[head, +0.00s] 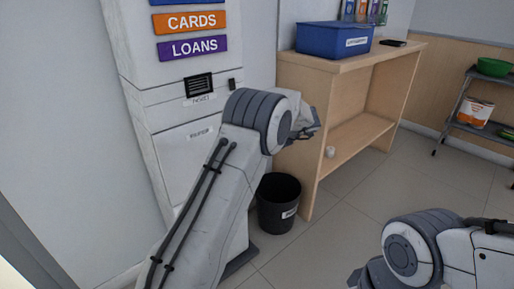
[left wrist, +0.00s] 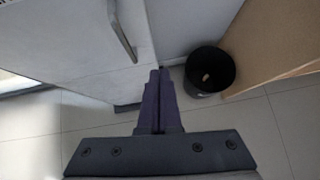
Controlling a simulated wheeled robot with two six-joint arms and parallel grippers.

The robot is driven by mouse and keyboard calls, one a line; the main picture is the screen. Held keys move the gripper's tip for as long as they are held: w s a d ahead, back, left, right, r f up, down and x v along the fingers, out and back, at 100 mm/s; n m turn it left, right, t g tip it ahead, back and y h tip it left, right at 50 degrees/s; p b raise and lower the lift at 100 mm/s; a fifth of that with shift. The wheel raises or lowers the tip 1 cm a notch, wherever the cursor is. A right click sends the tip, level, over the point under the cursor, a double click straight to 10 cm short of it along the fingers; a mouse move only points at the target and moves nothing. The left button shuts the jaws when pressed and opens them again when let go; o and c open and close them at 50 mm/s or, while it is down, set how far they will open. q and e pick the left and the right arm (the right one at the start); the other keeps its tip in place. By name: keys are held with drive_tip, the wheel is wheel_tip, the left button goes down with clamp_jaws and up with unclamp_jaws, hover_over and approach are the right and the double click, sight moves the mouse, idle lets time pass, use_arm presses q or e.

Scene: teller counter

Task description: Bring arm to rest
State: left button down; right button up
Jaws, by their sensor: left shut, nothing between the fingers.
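My left arm (head: 215,185) comes in from the lower left in the head view, bent at a dark-ringed joint, in front of the white kiosk. Its far end shows only partly past the joint, and the fingers cannot be made out there. In the left wrist view my left gripper (left wrist: 159,75) is shut and empty, its dark fingers together above the tiled floor near the foot of the kiosk. My right arm (head: 410,250) shows at the lower right of the head view, with a bent joint. Its gripper is not in view.
A white kiosk (head: 150,85) with coloured signs stands behind the left arm. A black bin (head: 278,215) stands beside a wooden counter (head: 300,100); the bin also shows in the left wrist view (left wrist: 209,72). A blue box (head: 325,42) sits on the counter. Floor between the arms is clear.

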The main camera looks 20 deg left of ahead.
use_arm(q)
wheel_tip(320, 180, up, 7)
drive_tip(key=d+m+t+h, duration=0.15)
drive_tip(key=m+t, duration=0.25)
drive_tip(key=m, duration=0.8)
drive_tip(key=s+d+f+m+t+h, duration=0.15)
drive_tip(key=s+d+m+h, duration=0.45)
drive_tip(key=m, duration=1)
drive_tip(key=s+f+m+g, duration=0.45)
drive_tip(key=s+m, duration=0.55)
drive_tip(key=s, duration=0.4)
drive_tip(key=s+f+m+g, duration=0.45)
drive_tip(key=s+m, duration=0.55)
drive_tip(key=s, duration=0.5)
drive_tip(key=s+d+r+m+g+h, duration=0.1)
drive_tip(key=s+d+r+m, duration=0.25)
drive_tip(key=s+d, duration=0.35)
drive_tip(key=s+d+r+m+g, duration=0.1)
drive_tip(key=s+d+r+m, duration=0.1)
drive_tip(key=s+d+m, duration=0.35)
wheel_tip(320, 180, up, 21)
drive_tip(key=d+n+p, duration=0.2)
drive_tip(key=p, duration=1.9)
drive_tip(key=shift+s, duration=0.2)
